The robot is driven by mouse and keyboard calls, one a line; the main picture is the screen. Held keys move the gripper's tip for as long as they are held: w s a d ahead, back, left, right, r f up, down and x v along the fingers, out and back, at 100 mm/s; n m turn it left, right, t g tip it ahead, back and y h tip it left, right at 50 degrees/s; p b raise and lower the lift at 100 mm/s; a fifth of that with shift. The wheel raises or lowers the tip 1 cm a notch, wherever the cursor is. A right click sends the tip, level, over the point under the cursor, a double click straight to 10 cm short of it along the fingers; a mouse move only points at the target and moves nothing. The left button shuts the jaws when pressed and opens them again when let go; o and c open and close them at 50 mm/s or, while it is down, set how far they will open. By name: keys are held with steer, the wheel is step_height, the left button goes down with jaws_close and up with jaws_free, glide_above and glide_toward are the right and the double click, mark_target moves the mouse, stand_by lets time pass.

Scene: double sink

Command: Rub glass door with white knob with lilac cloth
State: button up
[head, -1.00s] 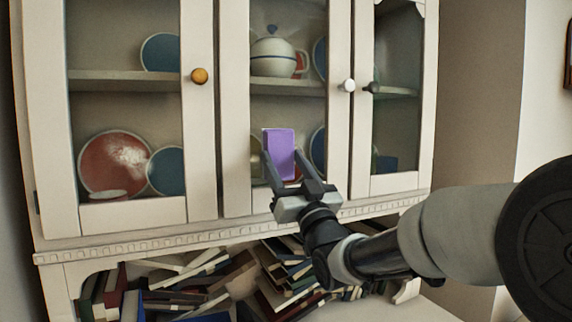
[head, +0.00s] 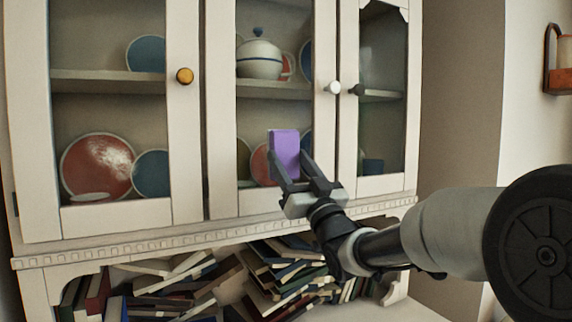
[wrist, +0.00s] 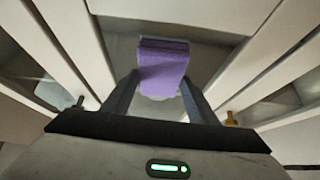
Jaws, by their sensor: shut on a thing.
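The lilac cloth (head: 285,142) is a folded purple block held upright between the fingers of my gripper (head: 287,158). My gripper is shut on it; the wrist view also shows the cloth (wrist: 163,65) between both fingers. The middle glass door (head: 222,150) of the cream cabinet has a white knob (head: 333,88) on its right stile. The cloth is in front of this door's lower pane, below and left of the white knob. I cannot tell whether it touches the glass.
The left door has an orange knob (head: 184,76); the right door has a dark knob (head: 357,89). Plates and a lidded pot (head: 259,60) stand behind the glass. Piled books (head: 275,275) lie below. A wall fixture (head: 560,70) is far right.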

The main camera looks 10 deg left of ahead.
steer(key=w+d+b, duration=0.1)
steer(key=w+d, duration=0.1)
steer(key=shift+d+f, duration=0.1)
steer(key=shift+d, duration=0.2)
steer(key=shift+s+a+r+b, duration=1.1)
steer(key=shift+s+a+b, duration=1.45)
steer(key=shift+a, duration=0.85)
steer(key=w+d, duration=0.5)
steer(key=d, duration=0.2)
steer(key=shift+f, duration=0.15)
steer(key=shift+a+b, duration=0.1)
steer(key=shift+b, duration=0.2)
